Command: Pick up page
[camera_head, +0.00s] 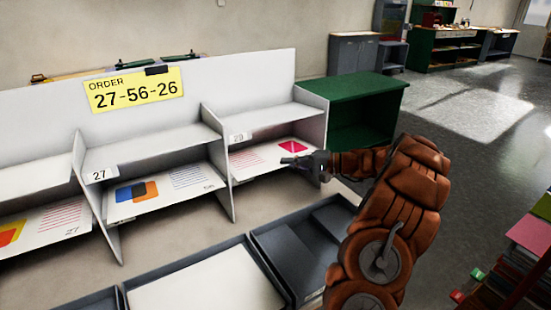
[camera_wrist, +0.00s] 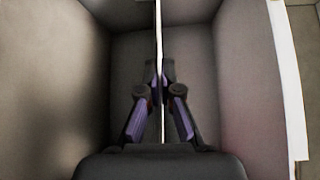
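A white page (camera_head: 262,158) with pink lines and a red-pink square lies in the right compartment of the rack. My gripper (camera_head: 290,161) reaches in from the right to this page's right front part and hides its corner. In the wrist view my gripper's fingers (camera_wrist: 160,85) close from both sides on a thin white edge, the page seen edge-on (camera_wrist: 159,30). A second page (camera_head: 165,190) with blue and orange squares, marked 56, lies in the middle compartment. A third page (camera_head: 45,225), marked 27, lies at the left.
A yellow order sign (camera_head: 135,90) reads 27-56-26. The white rack's divider (camera_head: 220,165) stands left of my gripper. Dark trays (camera_head: 295,250) lie in front, one holding a white sheet (camera_head: 210,285). A green cabinet (camera_head: 365,100) stands behind right.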

